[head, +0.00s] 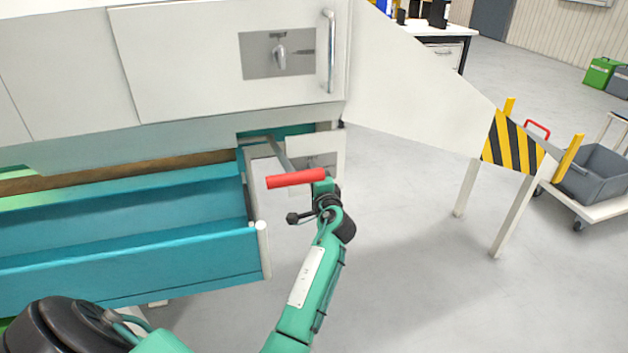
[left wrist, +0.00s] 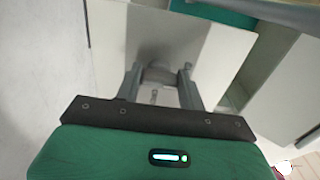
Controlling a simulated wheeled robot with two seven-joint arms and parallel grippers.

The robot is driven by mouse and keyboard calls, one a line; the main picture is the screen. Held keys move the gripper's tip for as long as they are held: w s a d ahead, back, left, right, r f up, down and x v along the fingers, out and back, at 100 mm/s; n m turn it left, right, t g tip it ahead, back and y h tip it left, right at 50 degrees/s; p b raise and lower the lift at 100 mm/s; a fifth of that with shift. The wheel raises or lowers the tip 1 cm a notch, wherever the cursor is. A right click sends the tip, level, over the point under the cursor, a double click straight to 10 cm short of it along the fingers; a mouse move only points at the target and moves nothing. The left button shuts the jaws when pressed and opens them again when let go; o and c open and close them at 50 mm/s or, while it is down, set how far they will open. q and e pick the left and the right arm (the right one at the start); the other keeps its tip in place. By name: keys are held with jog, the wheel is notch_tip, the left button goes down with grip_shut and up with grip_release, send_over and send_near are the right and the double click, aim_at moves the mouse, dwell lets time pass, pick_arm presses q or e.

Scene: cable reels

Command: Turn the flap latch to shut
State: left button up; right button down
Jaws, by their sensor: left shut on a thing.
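The white flap (head: 328,143) hangs at the lower right end of the white machine, beside a teal opening. A grey plate with the latch shows on it. In the left wrist view the flap (left wrist: 115,35) fills the upper middle, and the latch's grey knob (left wrist: 160,76) sits between the two fingers. My left gripper (left wrist: 161,92) is shut on this knob. In the head view the left gripper (head: 320,178) is at the flap, partly covered by a red handle. The latch's exact angle is hard to tell. My right gripper is not in view.
The red handle (head: 296,179) on a metal bar lies just left of my left wrist. A striped bracket (head: 510,142) and cart stand right; open floor lies between.

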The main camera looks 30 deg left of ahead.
pick_arm(q)
jog(key=shift+f, duration=0.15)
jog(key=o, duration=1)
jog(key=shift+c, duration=0.2)
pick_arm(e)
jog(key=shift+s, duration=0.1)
pick_arm(q)
jog(key=shift+s+d, duration=0.1)
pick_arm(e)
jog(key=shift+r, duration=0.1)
pick_arm(q)
jog(key=p+v, duration=0.1)
jog(key=v, duration=0.6)
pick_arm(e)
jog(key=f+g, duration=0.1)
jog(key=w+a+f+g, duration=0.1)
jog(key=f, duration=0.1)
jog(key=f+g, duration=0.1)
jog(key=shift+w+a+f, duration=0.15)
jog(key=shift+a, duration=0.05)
pick_arm(q)
jog(key=shift+s+d, duration=0.1)
jog(key=shift+s, duration=0.05)
